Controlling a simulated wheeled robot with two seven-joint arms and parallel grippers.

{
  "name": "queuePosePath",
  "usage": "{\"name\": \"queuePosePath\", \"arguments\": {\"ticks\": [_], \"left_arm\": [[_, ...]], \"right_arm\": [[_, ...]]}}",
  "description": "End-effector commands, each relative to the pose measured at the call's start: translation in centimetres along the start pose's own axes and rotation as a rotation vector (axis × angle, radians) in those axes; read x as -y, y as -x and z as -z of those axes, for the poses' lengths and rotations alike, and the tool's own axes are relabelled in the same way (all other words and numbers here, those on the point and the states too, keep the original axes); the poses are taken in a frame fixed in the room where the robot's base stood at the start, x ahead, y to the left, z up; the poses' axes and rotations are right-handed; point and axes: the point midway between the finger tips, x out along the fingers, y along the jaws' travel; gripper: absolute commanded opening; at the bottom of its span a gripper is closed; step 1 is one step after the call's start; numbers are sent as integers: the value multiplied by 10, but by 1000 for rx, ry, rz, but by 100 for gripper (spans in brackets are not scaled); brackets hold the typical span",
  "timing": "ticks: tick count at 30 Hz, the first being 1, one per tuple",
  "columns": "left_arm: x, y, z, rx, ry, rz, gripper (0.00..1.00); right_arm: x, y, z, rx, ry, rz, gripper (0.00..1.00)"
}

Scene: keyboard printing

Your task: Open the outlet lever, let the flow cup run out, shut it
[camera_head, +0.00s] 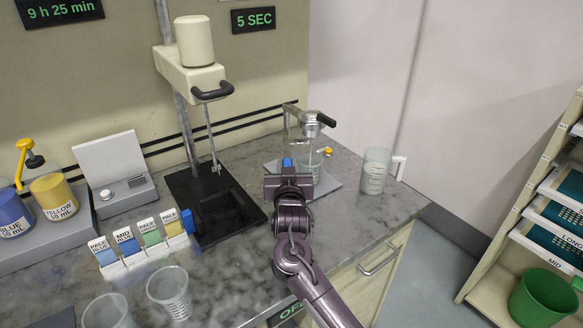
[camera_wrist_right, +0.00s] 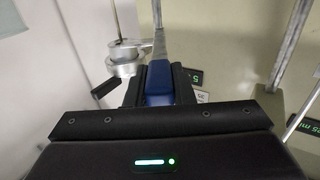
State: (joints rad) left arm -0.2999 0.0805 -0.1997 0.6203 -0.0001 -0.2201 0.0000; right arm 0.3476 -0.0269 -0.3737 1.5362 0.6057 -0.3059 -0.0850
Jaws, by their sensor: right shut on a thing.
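The flow cup (camera_head: 311,123) is a small metal cup with a black handle, held on a stand at the back of the counter. It also shows in the right wrist view (camera_wrist_right: 125,58). A clear beaker (camera_head: 313,166) stands below it, partly hidden by my right arm. Whether the outlet is open and whether liquid runs cannot be told. My left gripper is not in view.
A glass jug (camera_head: 375,171) stands right of the flow stand. A mixer (camera_head: 190,75) over a black base (camera_head: 185,190) stands to the left. Colour cards (camera_head: 150,232) and clear cups (camera_head: 170,290) are at the front left. A shelf rack (camera_head: 530,190) is at the right.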

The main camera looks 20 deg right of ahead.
Motion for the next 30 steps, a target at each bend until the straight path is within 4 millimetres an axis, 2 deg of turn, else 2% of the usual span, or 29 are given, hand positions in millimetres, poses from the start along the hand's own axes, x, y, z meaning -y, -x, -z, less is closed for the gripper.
{"name": "queuePosePath", "arguments": {"ticks": [14,15,20,30], "left_arm": [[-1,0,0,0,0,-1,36],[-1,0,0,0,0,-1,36],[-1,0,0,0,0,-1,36],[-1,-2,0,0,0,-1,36]], "right_arm": [[2,0,0,-2,-1,-9,0],[2,0,0,-2,-1,-9,23],[2,0,1,-2,-1,-9,44],[2,4,-1,-1,-1,-8,44]]}}
